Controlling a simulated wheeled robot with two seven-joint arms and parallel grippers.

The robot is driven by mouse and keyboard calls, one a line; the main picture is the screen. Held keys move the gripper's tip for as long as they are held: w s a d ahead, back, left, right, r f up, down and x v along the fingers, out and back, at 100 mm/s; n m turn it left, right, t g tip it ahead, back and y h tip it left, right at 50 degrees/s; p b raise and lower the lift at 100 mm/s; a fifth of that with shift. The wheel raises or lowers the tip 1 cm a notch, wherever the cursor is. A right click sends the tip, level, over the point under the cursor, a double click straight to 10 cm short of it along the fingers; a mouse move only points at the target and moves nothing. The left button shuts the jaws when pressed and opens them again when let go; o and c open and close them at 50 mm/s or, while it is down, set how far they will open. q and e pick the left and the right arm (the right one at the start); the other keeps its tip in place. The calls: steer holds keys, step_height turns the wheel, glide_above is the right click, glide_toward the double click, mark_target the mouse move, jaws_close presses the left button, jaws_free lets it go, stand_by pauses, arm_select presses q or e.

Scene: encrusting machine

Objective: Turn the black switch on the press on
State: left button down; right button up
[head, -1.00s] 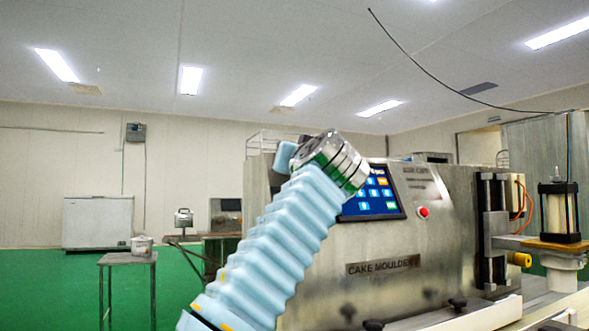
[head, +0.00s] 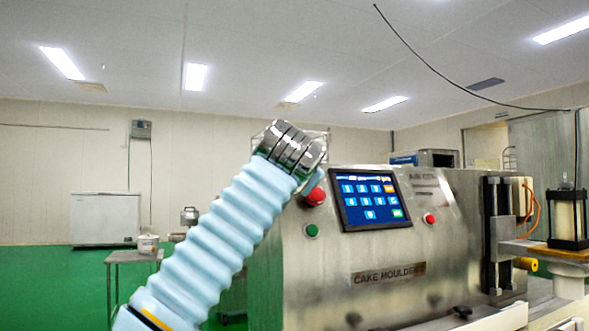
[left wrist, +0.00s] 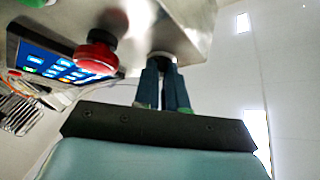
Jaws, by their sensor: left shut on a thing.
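The press is a steel machine (head: 370,255) labelled as a cake moulder, at the right of the head view. The black switch (left wrist: 161,57) shows in the left wrist view as a small dark knob on the panel. My left gripper (left wrist: 165,66) has its two blue fingers shut on this knob. In the head view my blue sleeved arm crosses the machine's left end and hides the switch and the fingertips. The knob's exact angle cannot be told. My right gripper is in neither view.
A red mushroom button (left wrist: 97,52) sits close beside the fingers. The head view shows a green button (head: 311,230), a lit touch screen (head: 370,200) and a small red button (head: 429,218). A small table (head: 135,256) stands at the left on open green floor.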

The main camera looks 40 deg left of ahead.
arm_select(q)
steer(key=c, duration=1.2)
jaws_free()
steer(key=b+v, duration=0.2)
steer(key=v, duration=1.1)
steer(key=shift+s+d+b, duration=0.25)
steer(key=shift+d+b, duration=0.05)
steer(key=shift+b, duration=0.1)
